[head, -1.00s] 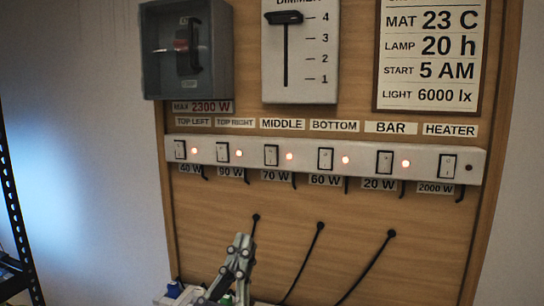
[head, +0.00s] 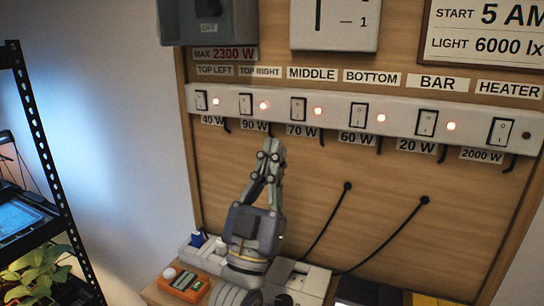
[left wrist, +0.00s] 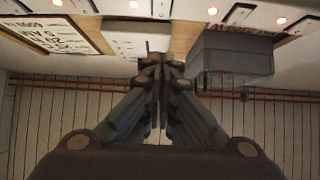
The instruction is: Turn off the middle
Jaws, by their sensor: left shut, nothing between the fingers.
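The middle rocker switch (head: 298,109) sits under the MIDDLE label (head: 312,73) on a white switch strip (head: 330,112). The red lamp (head: 318,111) beside it is lit. My left gripper (head: 270,146) is shut and empty, pointing up. In the head view its tips show just below the strip, near the 90 W label (head: 254,125), left of and below the middle switch. I cannot tell how far they are from the panel. In the left wrist view the shut fingers (left wrist: 160,65) show below the strip, which appears upside down. My right gripper is not in view.
Neighbouring switches, top right (head: 246,103) and bottom (head: 359,115), sit close on either side, lamps lit. The heater lamp (head: 526,135) is dark. A grey switch box (head: 208,25) is above. Black cords (head: 327,223) hang below. A black shelf rack (head: 45,130) stands left.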

